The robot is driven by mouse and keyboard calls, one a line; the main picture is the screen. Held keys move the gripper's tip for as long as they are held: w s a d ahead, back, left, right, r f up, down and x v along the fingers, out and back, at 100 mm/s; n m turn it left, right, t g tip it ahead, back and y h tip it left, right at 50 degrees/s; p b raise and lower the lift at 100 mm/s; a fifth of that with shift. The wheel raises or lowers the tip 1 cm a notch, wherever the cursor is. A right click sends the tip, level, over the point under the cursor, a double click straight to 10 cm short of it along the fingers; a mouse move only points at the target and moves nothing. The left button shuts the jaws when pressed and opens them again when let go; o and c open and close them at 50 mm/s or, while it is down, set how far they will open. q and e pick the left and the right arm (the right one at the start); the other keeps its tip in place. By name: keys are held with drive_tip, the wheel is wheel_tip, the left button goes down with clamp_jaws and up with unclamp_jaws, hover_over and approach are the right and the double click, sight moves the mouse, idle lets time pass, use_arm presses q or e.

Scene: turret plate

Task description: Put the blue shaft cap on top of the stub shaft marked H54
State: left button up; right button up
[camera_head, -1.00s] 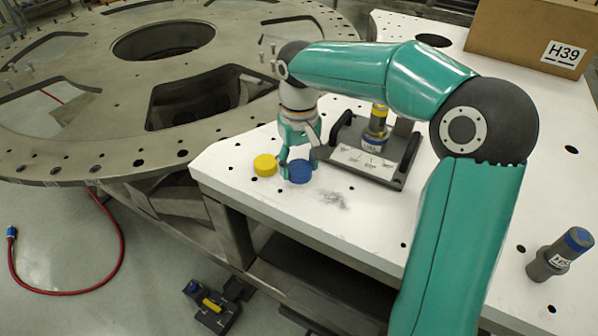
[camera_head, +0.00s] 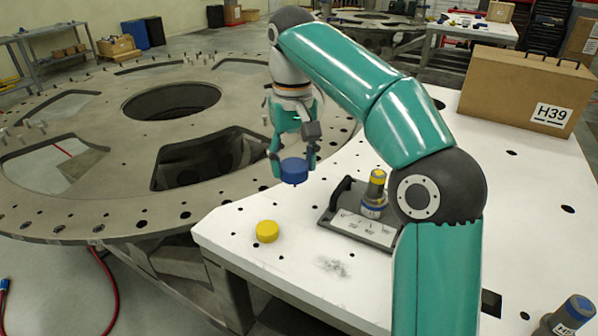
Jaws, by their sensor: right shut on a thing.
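The blue shaft cap (camera_head: 294,172) is between the fingers of my right gripper (camera_head: 294,165), which is shut on it and holds it raised above the white table. A grey stub shaft with a blue band (camera_head: 574,312) stands at the bottom right corner, partly cut off by the frame; its label begins with H5 and the last digit is not clear. Another shaft with a yellow upper part and blue band (camera_head: 374,198) stands at the dark tray (camera_head: 385,239); its label is too small to read. My left gripper is not in view.
A yellow cap (camera_head: 267,231) lies on the white table (camera_head: 430,290) near its left edge. A cardboard box marked H39 (camera_head: 510,90) stands at the back right. The large turret plate (camera_head: 90,205) is beyond the table's left edge. My right arm crosses over the table's middle.

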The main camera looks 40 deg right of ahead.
drive_tip(key=s+d+m+p, duration=0.1)
drive_tip(key=d+m+p, duration=0.1)
drive_tip(key=d, duration=0.5)
drive_tip(key=s+d+m+p, duration=0.2)
drive_tip(key=d+m+p, duration=0.1)
drive_tip(key=d, duration=0.4)
drive_tip(key=s+d+f+m+p, duration=0.1)
drive_tip(key=s+d+m+p, duration=0.1)
drive_tip(key=d+p, duration=0.2)
drive_tip(key=shift+s+d, duration=0.15)
drive_tip(key=shift+d, duration=1.75)
drive_tip(key=shift+s+d+f+m, duration=0.2)
drive_tip(key=shift+d+f+m, duration=0.05)
drive_tip(key=shift+m, duration=0.05)
drive_tip(key=shift+f+b, duration=0.45)
drive_tip(key=shift+f, duration=0.65)
drive_tip(key=shift+f+b, duration=2.2)
drive_tip(key=shift+f, duration=0.65)
